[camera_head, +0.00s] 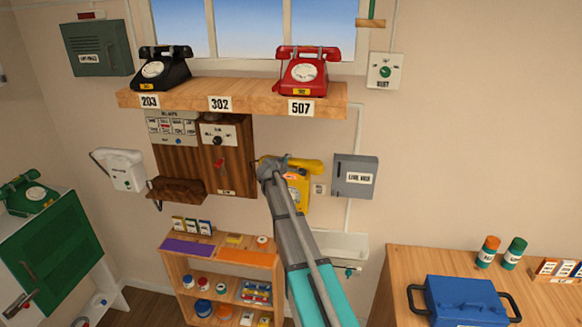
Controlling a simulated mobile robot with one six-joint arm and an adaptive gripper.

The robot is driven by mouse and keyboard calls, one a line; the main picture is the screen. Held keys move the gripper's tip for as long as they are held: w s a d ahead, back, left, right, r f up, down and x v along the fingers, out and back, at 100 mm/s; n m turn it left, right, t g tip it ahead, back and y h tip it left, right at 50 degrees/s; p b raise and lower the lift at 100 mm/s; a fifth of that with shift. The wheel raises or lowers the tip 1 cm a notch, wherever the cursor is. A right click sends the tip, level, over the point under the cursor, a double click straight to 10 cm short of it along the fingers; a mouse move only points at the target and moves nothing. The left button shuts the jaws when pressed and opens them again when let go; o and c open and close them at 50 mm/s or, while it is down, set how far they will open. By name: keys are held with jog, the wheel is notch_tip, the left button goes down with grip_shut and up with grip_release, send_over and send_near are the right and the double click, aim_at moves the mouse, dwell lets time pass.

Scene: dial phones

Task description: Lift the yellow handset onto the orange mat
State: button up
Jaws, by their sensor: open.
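The yellow handset (308,165) lies across the top of the yellow wall phone (300,193), mounted below the long shelf. My gripper (276,164) is at the left part of the handset in the picture, partly covering it and the phone. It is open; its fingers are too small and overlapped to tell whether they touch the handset. The orange mat (246,258) lies flat on top of the low wooden shelf unit, below and left of the phone. My arm passes just right of the mat.
A purple mat (187,246), small boxes (191,226) and a yellow block (234,239) share the unit's top. A grey wall box (355,176) is right of the phone, a wooden switchboard (226,155) left. A blue case (463,300) stands on the right table.

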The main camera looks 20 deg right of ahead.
jog(key=shift+b+x, duration=0.35)
jog(key=shift+x, duration=1.1)
jog(key=c, duration=0.8)
jog(key=shift+s+r, duration=0.1)
jog(key=shift+s, duration=0.05)
grip_shut()
